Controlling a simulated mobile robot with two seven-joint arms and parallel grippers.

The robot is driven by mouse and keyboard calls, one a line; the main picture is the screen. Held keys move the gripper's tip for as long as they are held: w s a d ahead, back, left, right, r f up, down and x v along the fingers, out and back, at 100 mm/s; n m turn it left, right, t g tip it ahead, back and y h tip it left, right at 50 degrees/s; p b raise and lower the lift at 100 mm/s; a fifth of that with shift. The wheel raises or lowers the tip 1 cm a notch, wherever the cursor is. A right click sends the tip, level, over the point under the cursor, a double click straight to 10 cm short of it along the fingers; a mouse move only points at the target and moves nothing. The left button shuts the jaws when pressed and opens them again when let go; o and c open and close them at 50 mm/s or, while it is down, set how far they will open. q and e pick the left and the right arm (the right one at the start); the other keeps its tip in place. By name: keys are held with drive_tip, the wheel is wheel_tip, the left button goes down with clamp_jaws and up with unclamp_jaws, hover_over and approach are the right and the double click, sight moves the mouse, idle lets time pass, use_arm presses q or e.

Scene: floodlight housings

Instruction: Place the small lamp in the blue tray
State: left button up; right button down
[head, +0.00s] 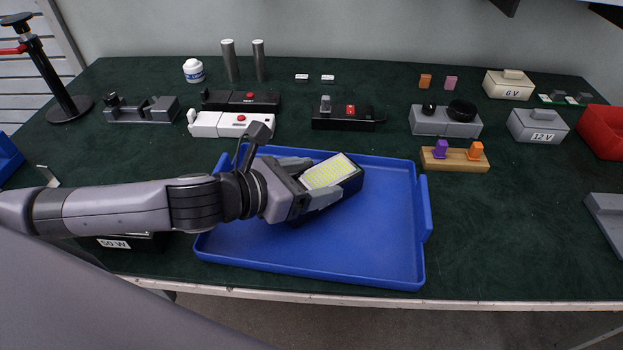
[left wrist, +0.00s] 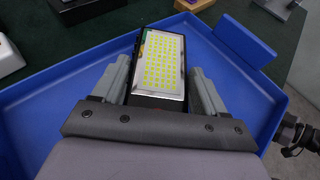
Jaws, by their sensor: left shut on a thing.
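The small lamp (head: 334,173) is a dark housing with a yellow-dotted LED panel facing up. My left gripper (head: 314,181) is shut on it, one finger on each side. The lamp is over the middle of the blue tray (head: 375,255), inside its rim; I cannot tell whether it touches the tray floor. In the left wrist view the lamp (left wrist: 163,66) lies between the two fingers, with the blue tray (left wrist: 40,115) around it. The lamp's near end is hidden by the gripper. My right gripper is not in view.
A dark box labelled 50 W (head: 114,243) sits left of the tray, partly under my left arm. Behind the tray stand a white device (head: 217,124), a black device (head: 342,118) and a wooden block with two pegs (head: 454,161). Free green table lies to the tray's right.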

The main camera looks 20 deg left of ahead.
use_arm(q)
drive_tip(key=o, duration=1.4)
drive_tip(key=shift+f, duration=0.1)
drive_tip(key=shift+r, duration=0.2)
drive_tip(key=v, duration=0.9)
drive_tip(key=shift+s+p, duration=0.2)
drive_tip(key=shift+p, duration=0.1)
drive_tip(key=shift+p+v, duration=1.35)
drive_tip(key=shift+p, duration=0.45)
